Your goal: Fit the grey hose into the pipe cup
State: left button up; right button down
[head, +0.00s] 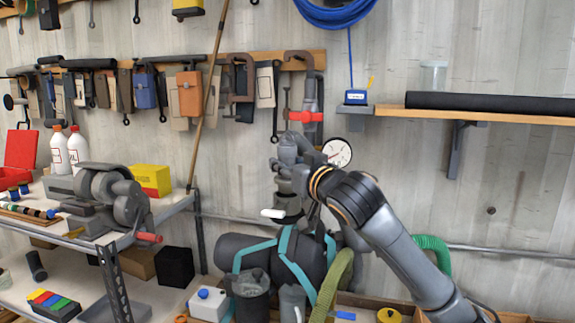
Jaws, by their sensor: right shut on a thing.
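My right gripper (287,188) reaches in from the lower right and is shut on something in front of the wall. What it holds is mostly hidden by the fingers and blends with the grey parts there, so I cannot tell whether it is the grey hose. A short white piece (272,213) shows just below the fingers. I cannot make out the pipe cup for sure. My left gripper is not in view.
A round gauge (337,152) is close beside my right wrist. A dark tank with teal straps (245,256) and an olive ribbed hose (330,288) are below. A shelf (490,117) is at right.

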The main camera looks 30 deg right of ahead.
jog(key=shift+f+b, duration=0.8)
jog(key=shift+f, duration=0.5)
dwell(0.9)
jog(key=c, duration=0.8)
grip_release()
jog(key=s, duration=0.4)
jog(key=s+a, duration=0.1)
jog(key=s, duration=0.7)
jog(key=shift+a, duration=0.2)
